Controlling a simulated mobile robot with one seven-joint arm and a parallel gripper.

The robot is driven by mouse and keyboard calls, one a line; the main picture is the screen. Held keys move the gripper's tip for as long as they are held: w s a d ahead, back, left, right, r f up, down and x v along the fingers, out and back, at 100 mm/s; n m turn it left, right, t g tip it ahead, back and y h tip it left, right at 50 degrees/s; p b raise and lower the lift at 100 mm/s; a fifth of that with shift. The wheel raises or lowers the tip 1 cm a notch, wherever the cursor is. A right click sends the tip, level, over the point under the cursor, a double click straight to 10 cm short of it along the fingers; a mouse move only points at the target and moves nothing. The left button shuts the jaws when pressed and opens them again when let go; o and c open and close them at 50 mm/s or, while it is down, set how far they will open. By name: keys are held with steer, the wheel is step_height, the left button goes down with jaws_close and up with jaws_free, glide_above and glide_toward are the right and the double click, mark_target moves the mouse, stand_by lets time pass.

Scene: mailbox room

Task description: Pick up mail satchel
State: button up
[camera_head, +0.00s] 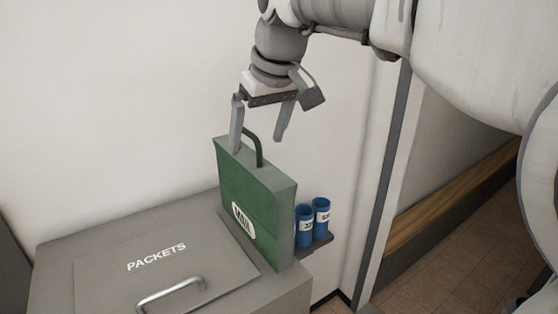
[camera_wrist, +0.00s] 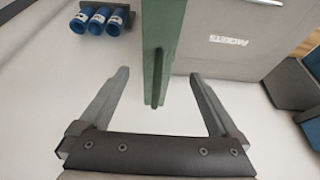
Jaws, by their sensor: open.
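The mail satchel (camera_head: 258,205) is a green case with a white label and an arched green handle (camera_head: 255,146) on top. It stands upright on the grey cabinet near the wall. My gripper (camera_head: 258,144) is above it, open, pointing down, with one finger on each side of the handle in the picture. In the wrist view the satchel's narrow green top (camera_wrist: 165,30) lies between the two spread fingers of my gripper (camera_wrist: 158,75), with gaps on both sides. I cannot tell whether the left finger touches the satchel's top in the head view.
The grey cabinet (camera_head: 90,245) has a panel marked PACKETS and a metal bar handle (camera_head: 170,292). Blue labelled tubes (camera_head: 313,222) stand on a small shelf beside the satchel; three show in the wrist view (camera_wrist: 97,20). A white wall is close behind. A wooden ledge (camera_head: 455,205) is at right.

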mark_target(253, 161)
steer(key=x, duration=0.9)
steer(key=shift+w+b, duration=0.3)
steer(key=shift+w, duration=0.05)
steer(key=shift+r, duration=0.1)
jaws_close()
